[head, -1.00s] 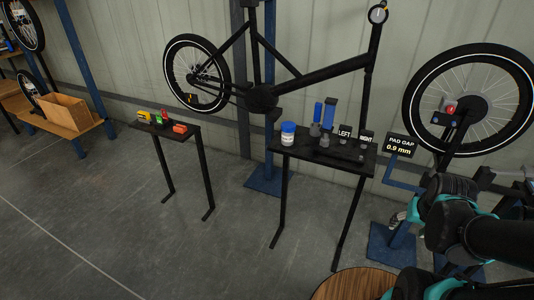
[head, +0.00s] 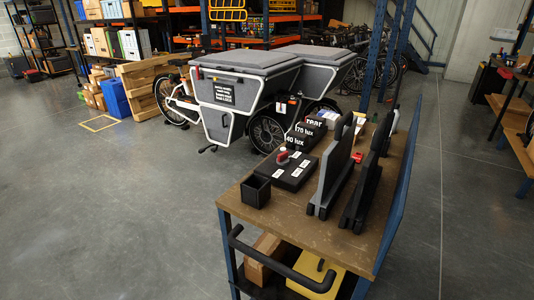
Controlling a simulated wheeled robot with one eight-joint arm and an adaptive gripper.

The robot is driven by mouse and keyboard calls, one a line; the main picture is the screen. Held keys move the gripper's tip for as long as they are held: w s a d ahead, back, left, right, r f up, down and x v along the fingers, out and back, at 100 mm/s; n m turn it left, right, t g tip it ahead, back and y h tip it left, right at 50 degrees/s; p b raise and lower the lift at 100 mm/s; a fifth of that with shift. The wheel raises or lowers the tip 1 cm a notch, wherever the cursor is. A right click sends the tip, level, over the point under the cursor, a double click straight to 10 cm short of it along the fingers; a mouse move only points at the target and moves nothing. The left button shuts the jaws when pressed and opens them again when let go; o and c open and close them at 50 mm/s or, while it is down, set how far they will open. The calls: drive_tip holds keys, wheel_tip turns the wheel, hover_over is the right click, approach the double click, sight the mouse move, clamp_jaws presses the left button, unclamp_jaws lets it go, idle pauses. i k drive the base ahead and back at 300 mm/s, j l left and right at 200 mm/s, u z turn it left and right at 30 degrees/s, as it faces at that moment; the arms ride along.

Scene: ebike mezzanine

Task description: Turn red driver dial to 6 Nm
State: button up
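No red driver is clear in the head view. A small red and grey knob-like thing (head: 283,155) stands on a flat black panel with several white labels (head: 291,175). The panel lies on the brown top of a blue-framed cart (head: 290,225). The labels are too small to read, and I cannot tell whether the knob is the driver dial. Another small red thing (head: 357,157) lies farther back, partly hidden by a dark upright stand. My gripper is not in view.
An open black box (head: 256,190) sits at the cart's left edge. Dark upright stands (head: 331,172) fill its right side. Signs reading 140 lux and 170 lux stand behind the panel. A grey cargo bike (head: 240,92) is beyond. The floor at left is clear.

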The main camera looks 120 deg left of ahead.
sight(283, 159)
drive_tip(key=u, duration=3.8)
